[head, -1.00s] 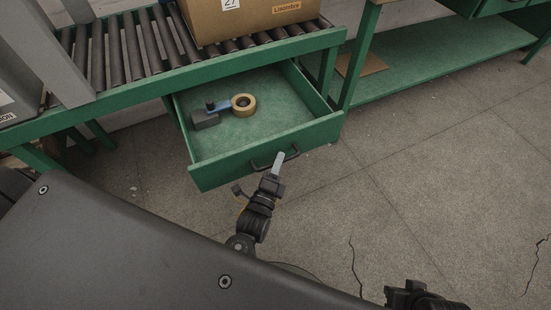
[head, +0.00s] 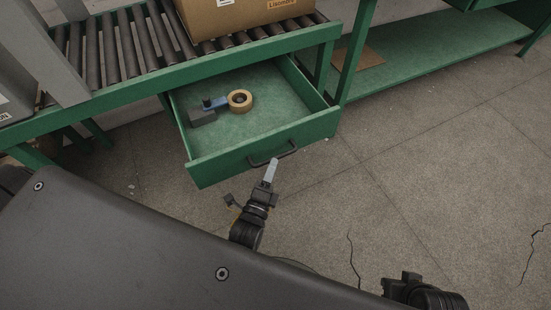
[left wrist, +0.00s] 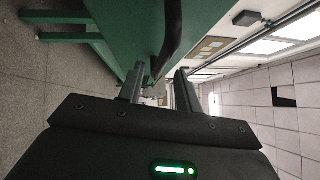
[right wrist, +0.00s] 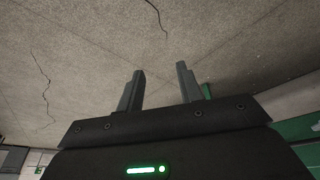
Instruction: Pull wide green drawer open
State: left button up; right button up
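The wide green drawer (head: 240,163) stands pulled out from under the roller conveyor in the head view. Its inside shows, with a tape roll (head: 240,99) and a dark and blue tape dispenser (head: 204,115) in it. The dark bar handle (head: 273,154) is on the drawer's front. My left gripper (head: 271,167) is just in front of the handle. In the left wrist view its fingers (left wrist: 160,84) are apart, with nothing between them, and the handle (left wrist: 172,40) lies beyond the tips. My right gripper (right wrist: 160,82) is open and empty over the floor.
A cardboard box (head: 240,15) sits on the roller conveyor (head: 130,50) above the drawer. A green bench with a low shelf (head: 430,60) stands to the right, a flat brown piece on it. The concrete floor (head: 420,170) is clear in front and to the right.

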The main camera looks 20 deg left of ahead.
pick_arm(q)
jog(key=s, duration=0.6)
jog(key=shift+s+f, duration=0.4)
jog(key=shift+f, duration=0.05)
pick_arm(e)
jog(key=shift+w+f, duration=0.5)
jog(key=shift+f, duration=0.15)
jog(key=shift+s+f, duration=0.15)
jog(key=shift+s, duration=0.2)
